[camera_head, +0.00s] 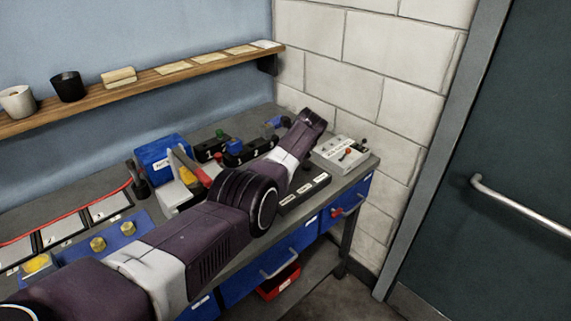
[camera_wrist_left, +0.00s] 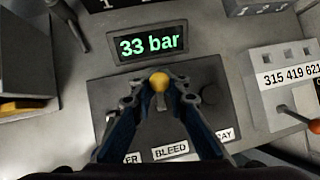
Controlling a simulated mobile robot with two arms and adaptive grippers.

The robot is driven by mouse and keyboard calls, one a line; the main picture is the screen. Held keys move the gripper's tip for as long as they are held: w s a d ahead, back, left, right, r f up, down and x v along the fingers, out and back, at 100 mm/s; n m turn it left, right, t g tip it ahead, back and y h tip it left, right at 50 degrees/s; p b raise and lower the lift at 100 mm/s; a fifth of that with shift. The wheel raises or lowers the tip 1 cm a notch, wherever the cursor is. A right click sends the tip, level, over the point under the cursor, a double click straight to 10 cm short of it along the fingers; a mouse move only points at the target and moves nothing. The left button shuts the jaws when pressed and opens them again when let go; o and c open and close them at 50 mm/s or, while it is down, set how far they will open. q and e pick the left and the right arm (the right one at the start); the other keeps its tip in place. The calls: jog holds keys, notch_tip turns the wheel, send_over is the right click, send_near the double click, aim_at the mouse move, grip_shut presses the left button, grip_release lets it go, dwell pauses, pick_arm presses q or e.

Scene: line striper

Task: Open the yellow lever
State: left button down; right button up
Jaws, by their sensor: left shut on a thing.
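The yellow lever (camera_wrist_left: 159,79) shows as a round yellow knob in the left wrist view, standing on a dark panel (camera_wrist_left: 104,95) with labels along its near edge; the middle label reads BLEED. My left gripper (camera_wrist_left: 159,88) has its two fingertips closed around the knob, one on each side. The fingers hide the lever's lower part. In the head view my left arm covers the lever and the fingers; only the panel's labelled front edge (camera_head: 304,193) shows below the arm. My right gripper is in neither view.
A display (camera_wrist_left: 151,45) behind the panel reads 33 bar. A pale box (camera_head: 340,155) with red and black levers stands close on the right. A blue bin (camera_head: 160,153) and dark blocks stand behind my arm. A wooden shelf (camera_head: 150,82) runs along the wall.

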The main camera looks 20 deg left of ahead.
pick_arm(q)
jog(key=shift+w+a+r, duration=0.25)
jog(key=shift+a+r, duration=0.15)
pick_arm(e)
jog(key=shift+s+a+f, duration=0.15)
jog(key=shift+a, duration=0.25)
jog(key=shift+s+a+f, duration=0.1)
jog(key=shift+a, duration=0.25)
pick_arm(q)
jog(key=shift+a+b, duration=0.1)
jog(key=shift+b, duration=0.2)
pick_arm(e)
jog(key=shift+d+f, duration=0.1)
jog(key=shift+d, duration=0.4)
pick_arm(q)
jog(key=c, duration=2)
grip_release()
jog(key=shift+s+h, duration=0.1)
jog(key=shift+h, duration=0.2)
jog(key=shift+o, duration=0.6)
jog(key=shift+f, duration=0.25)
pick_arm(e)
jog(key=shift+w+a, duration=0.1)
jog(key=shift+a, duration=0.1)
pick_arm(q)
jog(key=shift+d, duration=0.2)
jog(key=shift+v, duration=1.25)
jog(key=v, duration=0.9)
jog(key=shift+r, duration=0.3)
jog(key=shift+a, duration=0.1)
